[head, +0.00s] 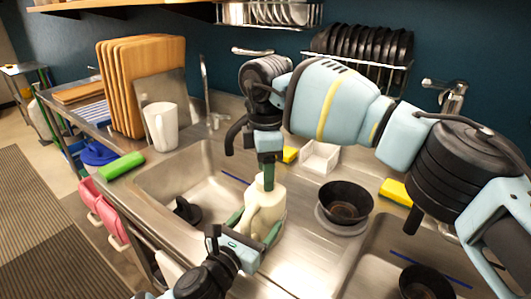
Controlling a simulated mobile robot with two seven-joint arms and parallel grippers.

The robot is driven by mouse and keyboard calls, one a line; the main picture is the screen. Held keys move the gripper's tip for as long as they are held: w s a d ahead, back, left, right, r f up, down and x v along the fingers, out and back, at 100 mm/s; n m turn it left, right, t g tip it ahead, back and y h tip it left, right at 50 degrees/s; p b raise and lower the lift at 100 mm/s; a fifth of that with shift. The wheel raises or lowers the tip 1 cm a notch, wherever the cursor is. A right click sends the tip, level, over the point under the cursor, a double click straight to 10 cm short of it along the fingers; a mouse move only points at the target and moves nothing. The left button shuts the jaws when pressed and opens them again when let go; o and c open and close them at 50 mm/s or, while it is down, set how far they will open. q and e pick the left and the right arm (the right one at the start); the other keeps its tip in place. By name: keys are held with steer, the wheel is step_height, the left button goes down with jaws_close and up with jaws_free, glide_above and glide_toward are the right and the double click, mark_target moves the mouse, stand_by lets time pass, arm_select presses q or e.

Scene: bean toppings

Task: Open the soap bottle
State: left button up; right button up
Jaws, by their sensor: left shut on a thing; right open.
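The cream soap bottle (265,208) stands upright on the steel counter between the two sinks. My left gripper (258,240) comes from below and is shut on the lower body of the bottle, with a green finger on each side. My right gripper (268,172) is above the bottle, pointing down, with its green fingers at the bottle's top. It is open. The fingers and wrist hide most of the bottle's top, so I cannot tell whether a cap is on it.
A black bowl (344,203) on a plate is right of the bottle. A white container (320,157) and yellow sponges (397,193) lie behind. A white pitcher (161,127), wooden boards (142,86) and a green sponge (122,165) are at left. The left sink (160,185) holds a dark object.

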steer(key=shift+f, duration=0.9)
